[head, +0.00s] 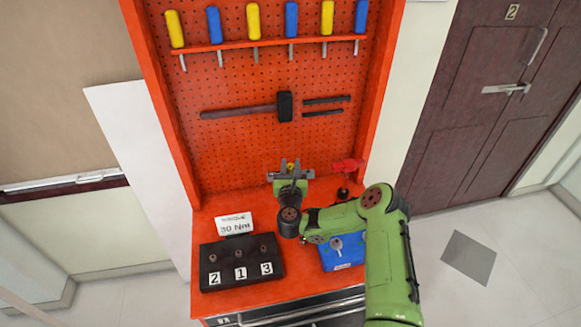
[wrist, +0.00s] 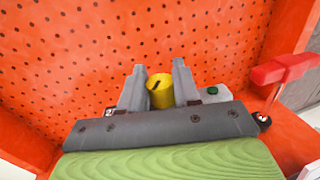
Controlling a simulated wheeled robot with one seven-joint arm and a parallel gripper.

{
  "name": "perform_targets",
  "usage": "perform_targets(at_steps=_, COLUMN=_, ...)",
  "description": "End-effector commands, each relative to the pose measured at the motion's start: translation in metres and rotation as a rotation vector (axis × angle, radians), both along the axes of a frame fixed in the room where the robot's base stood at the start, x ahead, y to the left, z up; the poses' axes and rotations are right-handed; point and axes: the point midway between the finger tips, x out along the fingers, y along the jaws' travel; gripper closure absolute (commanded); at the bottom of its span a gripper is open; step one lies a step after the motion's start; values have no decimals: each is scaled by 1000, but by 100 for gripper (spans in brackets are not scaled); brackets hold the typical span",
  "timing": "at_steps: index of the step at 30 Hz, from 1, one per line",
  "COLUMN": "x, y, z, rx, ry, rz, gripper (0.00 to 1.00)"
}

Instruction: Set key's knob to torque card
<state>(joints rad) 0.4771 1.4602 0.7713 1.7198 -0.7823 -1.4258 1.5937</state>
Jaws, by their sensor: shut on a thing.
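My gripper (wrist: 158,88) is at the back of the orange bench, close to the pegboard. Its two grey fingers are shut on a yellow knob (wrist: 160,92), which has a dark mark on its top. In the head view my gripper (head: 290,170) points away and hides most of the knob and whatever is under it. The key's body and any scale cannot be made out. The white torque card (head: 234,223) stands at the left of the bench and reads "TORQUE 30 Nm".
A black block (head: 243,284) with sockets labelled 2, 1, 3 is front left. A blue tray (head: 342,268) is partly behind my arm. A red part (head: 348,165) on a post is right of my gripper. A hammer (head: 245,108) and screwdrivers hang on the pegboard (head: 220,145).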

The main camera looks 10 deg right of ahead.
Motion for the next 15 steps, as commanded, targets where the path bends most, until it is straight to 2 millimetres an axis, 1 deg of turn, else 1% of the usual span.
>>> perform_targets(at_steps=9, x=0, y=0, z=1, rx=1, ry=-2, rz=-1, gripper=99)
perform_targets(at_steps=10, x=0, y=0, z=1, rx=1, ry=-2, rz=-1, gripper=67)
perform_targets(at_steps=14, x=0, y=0, z=1, rx=1, ry=-2, rz=0, gripper=47)
perform_targets(at_steps=15, x=0, y=0, z=1, rx=1, ry=-1, rz=0, gripper=47)
